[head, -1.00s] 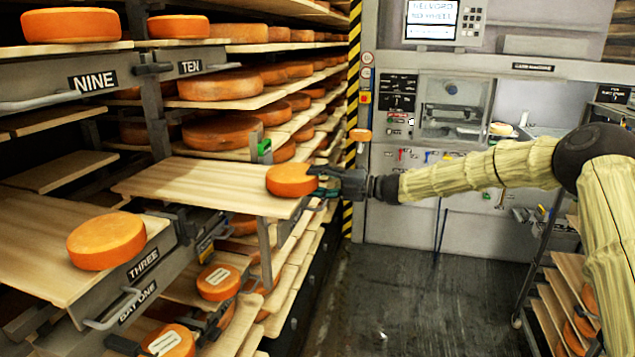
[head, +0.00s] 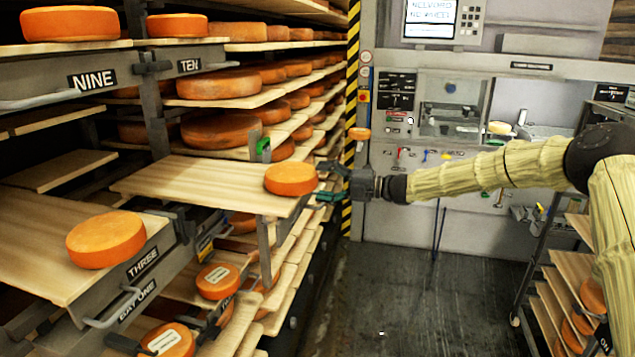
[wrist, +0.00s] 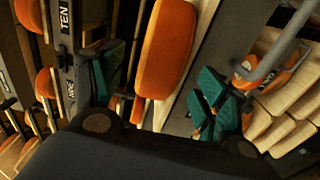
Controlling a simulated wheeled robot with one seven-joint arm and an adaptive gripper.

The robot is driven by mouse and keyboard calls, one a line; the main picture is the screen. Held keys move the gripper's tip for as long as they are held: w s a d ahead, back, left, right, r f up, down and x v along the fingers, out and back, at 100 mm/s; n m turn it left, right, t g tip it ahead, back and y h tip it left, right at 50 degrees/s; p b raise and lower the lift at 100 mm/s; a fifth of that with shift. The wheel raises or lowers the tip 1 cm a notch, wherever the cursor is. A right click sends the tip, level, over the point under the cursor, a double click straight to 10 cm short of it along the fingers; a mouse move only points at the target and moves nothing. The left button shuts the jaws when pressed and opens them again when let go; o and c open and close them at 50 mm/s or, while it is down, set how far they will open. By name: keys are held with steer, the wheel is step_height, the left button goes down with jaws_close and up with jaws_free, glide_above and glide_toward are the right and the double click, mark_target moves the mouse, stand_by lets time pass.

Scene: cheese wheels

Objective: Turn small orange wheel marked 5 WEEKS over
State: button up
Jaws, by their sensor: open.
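A small orange wheel (head: 290,180) lies flat near the right end of a pulled-out wooden board (head: 190,185). Its top face is plain orange, and I see no 5 WEEKS mark on it. My gripper (head: 326,182) is open just right of the wheel, its fingers pointing left at it. In the wrist view the wheel (wrist: 165,50) shows edge-on between the two green-padded fingers (wrist: 160,85), with a gap visible on each side. The wheel's underside is hidden.
Another orange wheel (head: 106,240) lies on the THREE board at the left. Lower down, two wheels with pale labels (head: 218,281) (head: 168,341) are too small to read. Racks of larger wheels stand behind. The floor (head: 400,290) below my arm is clear.

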steer(key=v, duration=1)
steer(key=s+a+f+n+g+h, duration=0.1)
steer(key=s+a+f+n+h, duration=0.15)
steer(key=f, duration=0.55)
steer(key=s+a+f+n+g+h, duration=0.15)
steer(key=s+f, duration=0.25)
steer(key=f, duration=0.4)
steer(key=s+a+f+n+g+h, duration=0.1)
steer(key=s+a+f+n, duration=0.15)
steer(key=f, duration=0.55)
steer(key=s+f+n+g+h+b, duration=0.2)
steer(key=s+f+n+h, duration=0.4)
steer(key=s+f, duration=1.15)
steer(key=s+d+f+n+g+h, duration=0.1)
steer(key=s+d+f+n+h, duration=0.15)
steer(key=s+f+n, duration=0.55)
steer(key=s+d+f+n+h, duration=0.2)
steer(key=s+d+f+n, duration=0.25)
steer(key=s, duration=0.55)
steer(key=s+d+n+h, duration=0.1)
steer(key=s+d+n, duration=0.1)
steer(key=s+n, duration=0.5)
steer(key=s+d+n+b, duration=0.1)
steer(key=s+d+n, duration=0.2)
steer(key=s+n, duration=0.4)
steer(key=s+t, duration=0.1)
steer(key=s, duration=0.2)
steer(key=shift+d+f+h, duration=0.25)
steer(key=shift+h, duration=0.1)
